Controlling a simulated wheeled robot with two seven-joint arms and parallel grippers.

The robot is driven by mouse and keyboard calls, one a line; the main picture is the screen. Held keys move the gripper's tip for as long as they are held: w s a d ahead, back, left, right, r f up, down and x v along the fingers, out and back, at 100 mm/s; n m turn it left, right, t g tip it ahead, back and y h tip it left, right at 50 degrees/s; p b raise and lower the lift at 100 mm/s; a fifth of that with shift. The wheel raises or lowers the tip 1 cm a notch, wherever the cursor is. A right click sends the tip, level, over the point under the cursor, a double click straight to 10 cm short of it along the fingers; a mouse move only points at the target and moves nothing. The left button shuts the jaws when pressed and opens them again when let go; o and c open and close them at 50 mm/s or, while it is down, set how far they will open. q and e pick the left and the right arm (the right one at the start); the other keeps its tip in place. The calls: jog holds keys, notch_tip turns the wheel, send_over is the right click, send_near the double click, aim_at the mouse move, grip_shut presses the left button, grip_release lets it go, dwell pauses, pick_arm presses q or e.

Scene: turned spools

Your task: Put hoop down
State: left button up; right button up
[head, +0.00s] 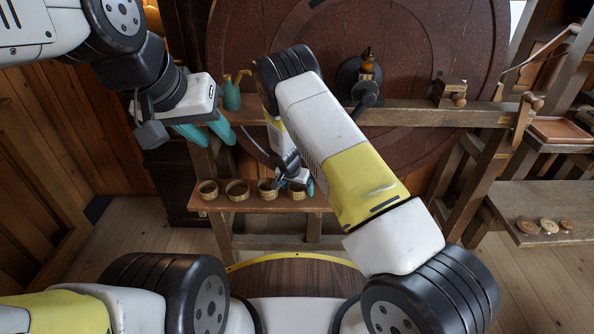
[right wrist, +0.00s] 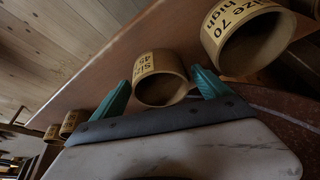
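Several ring-shaped hoops stand on a wooden shelf (head: 250,204) in the head view, among them one at the left end (head: 208,190) and one in the middle (head: 267,189). In the right wrist view, a tan hoop labelled "Size 45" (right wrist: 160,88) lies between the teal fingertips of my right gripper (right wrist: 162,84), with small gaps showing on both sides. The right gripper looks open around it; firm contact is not visible. In the head view my right arm partly hides that gripper (head: 302,182). My left gripper (head: 211,138) is open and empty, above and left of the shelf.
A larger hoop labelled "Size 70 high" (right wrist: 248,38) is close on the right in the wrist view. A big brown wheel (head: 440,60) stands behind a wooden beam (head: 410,117). A side bench (head: 550,205) at the right holds several small discs. A teal jug (head: 232,95) stands behind.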

jog(key=v, duration=1.2)
jog(key=s+d+r+y, duration=0.1)
jog(key=s+d+r, duration=0.3)
jog(key=r, duration=0.4)
jog(key=s+d+r+n+y, duration=0.1)
jog(key=s+d+r, duration=0.25)
jog(key=r, duration=0.55)
jog(key=s+d+r+y, duration=0.1)
jog(key=s+d+r, duration=0.3)
jog(key=r, duration=0.4)
jog(key=s+d+r+n, duration=0.1)
jog(key=s+r, duration=0.2)
jog(key=s, duration=0.3)
jog(key=s+d+r+n+t, duration=0.1)
jog(key=s+d+r, duration=0.1)
jog(key=s, duration=0.5)
jog(key=s+d+r+n+t+y, duration=0.1)
jog(key=s+r+n, duration=0.1)
jog(key=s+r, duration=0.2)
jog(key=s, duration=0.3)
jog(key=shift+d, duration=0.3)
